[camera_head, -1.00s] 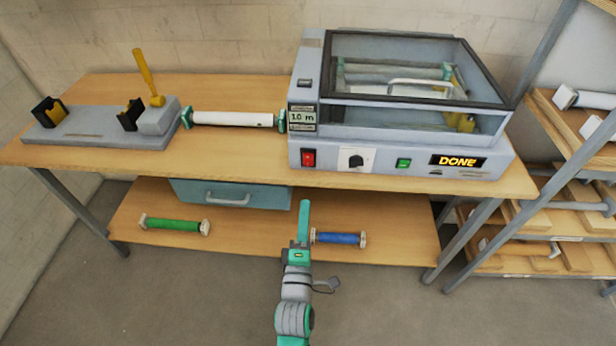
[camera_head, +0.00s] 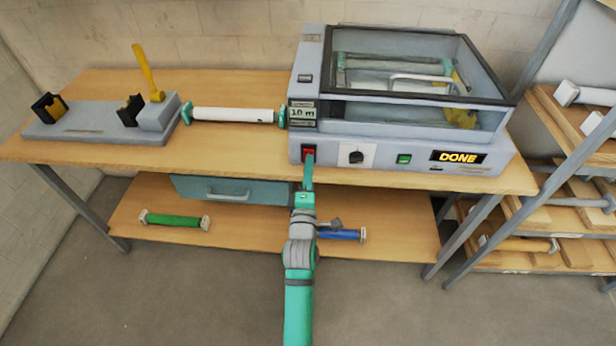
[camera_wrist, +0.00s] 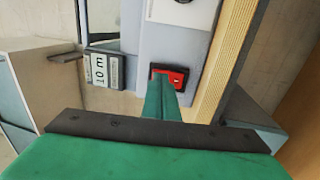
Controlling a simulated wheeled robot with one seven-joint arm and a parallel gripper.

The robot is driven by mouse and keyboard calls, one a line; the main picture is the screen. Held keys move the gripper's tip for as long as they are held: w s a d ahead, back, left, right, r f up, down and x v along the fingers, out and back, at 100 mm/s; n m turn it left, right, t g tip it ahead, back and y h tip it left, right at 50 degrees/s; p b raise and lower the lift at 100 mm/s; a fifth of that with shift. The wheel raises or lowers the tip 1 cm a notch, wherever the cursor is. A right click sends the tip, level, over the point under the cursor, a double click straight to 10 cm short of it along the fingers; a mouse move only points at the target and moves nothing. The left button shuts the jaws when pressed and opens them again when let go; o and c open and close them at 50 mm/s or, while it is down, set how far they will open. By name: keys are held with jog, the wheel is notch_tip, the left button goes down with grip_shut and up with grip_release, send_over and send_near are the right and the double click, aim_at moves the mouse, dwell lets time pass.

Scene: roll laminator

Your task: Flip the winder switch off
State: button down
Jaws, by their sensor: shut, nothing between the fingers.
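The winder switch could be the red rocker switch (camera_head: 309,151) at the left end of the grey laminator's (camera_head: 400,160) front panel; I cannot read a label on it. My gripper (camera_head: 309,160) is shut and empty, its fingertips right at the red switch and covering its lower part. In the wrist view the red switch (camera_wrist: 170,77) sits in a black frame directly beyond the fingertips (camera_wrist: 160,85). I cannot tell whether they touch it. A green switch (camera_head: 404,159) is farther right on the panel. The display (camera_head: 458,157) reads DONE.
A black knob (camera_head: 356,157) sits right of the red switch. A counter (camera_head: 302,113) above it reads 10 m. A white roll (camera_head: 233,114) lies left of the laminator, beside a grey stand (camera_head: 90,130) with a yellow lever (camera_head: 147,70). A teal drawer (camera_head: 250,190) hangs below the tabletop.

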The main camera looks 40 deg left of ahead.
jog(key=shift+w+a+r, duration=0.1)
jog(key=shift+w+a, duration=0.15)
jog(key=shift+w, duration=0.1)
jog(key=shift+w+a+r, duration=0.1)
jog(key=shift+w, duration=0.05)
dwell(0.4)
jog(key=shift+s+d, duration=0.2)
jog(key=s+d+r, duration=0.2)
jog(key=s+d, duration=0.5)
jog(key=s, duration=0.4)
jog(key=shift+s, duration=0.2)
jog(key=shift+w, duration=0.1)
